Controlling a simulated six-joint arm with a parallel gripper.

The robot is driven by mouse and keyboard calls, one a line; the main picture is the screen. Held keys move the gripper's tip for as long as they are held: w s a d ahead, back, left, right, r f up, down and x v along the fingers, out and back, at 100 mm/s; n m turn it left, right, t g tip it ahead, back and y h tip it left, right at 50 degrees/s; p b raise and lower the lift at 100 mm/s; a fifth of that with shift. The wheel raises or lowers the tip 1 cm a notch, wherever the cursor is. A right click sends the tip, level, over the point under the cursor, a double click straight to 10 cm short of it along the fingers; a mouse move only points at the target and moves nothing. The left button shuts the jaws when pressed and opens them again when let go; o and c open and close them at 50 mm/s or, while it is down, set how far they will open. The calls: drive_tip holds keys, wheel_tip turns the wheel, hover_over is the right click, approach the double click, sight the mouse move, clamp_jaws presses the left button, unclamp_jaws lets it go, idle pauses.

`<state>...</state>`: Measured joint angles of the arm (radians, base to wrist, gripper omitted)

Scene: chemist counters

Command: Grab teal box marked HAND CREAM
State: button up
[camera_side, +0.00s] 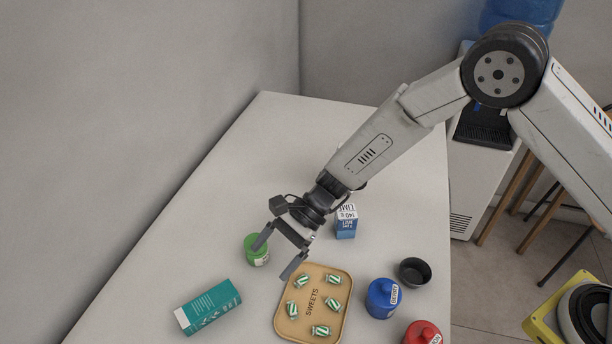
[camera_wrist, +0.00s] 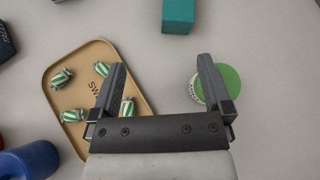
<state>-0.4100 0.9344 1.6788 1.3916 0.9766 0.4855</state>
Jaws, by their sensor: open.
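The teal box (camera_side: 209,306) lies on the counter at the lower left of the side view, with a white end and printing too small to read. In the wrist view, part of a teal box (camera_wrist: 178,14) shows at the top edge, beyond the fingertips. My gripper (camera_side: 278,257) is open and empty, above the counter between the green jar and the sweets tray, up and to the right of the teal box. In the wrist view my gripper (camera_wrist: 162,66) shows bare counter between its fingers.
A green-lidded jar (camera_side: 256,250) stands close to my gripper. A tan SWEETS tray (camera_side: 312,303) holds several striped sweets. A blue-and-white carton (camera_side: 345,222), blue canister (camera_side: 382,298), red canister (camera_side: 422,334) and dark bowl (camera_side: 414,271) stand to the right. The counter's far part is clear.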

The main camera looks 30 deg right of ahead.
sight(211, 300)
drive_tip(key=a, duration=0.2)
drive_tip(key=a+f+m+y, duration=0.1)
drive_tip(key=a+m+y, duration=0.1)
drive_tip(key=a, duration=0.1)
drive_tip(key=shift+w+a+f, duration=0.3)
drive_tip(key=shift+w+a, duration=0.05)
drive_tip(key=shift+w, duration=0.05)
drive_tip(key=shift+x, duration=3.85)
drive_tip(key=shift+w, duration=0.15)
clamp_jaws()
drive_tip(key=shift+r, duration=0.1)
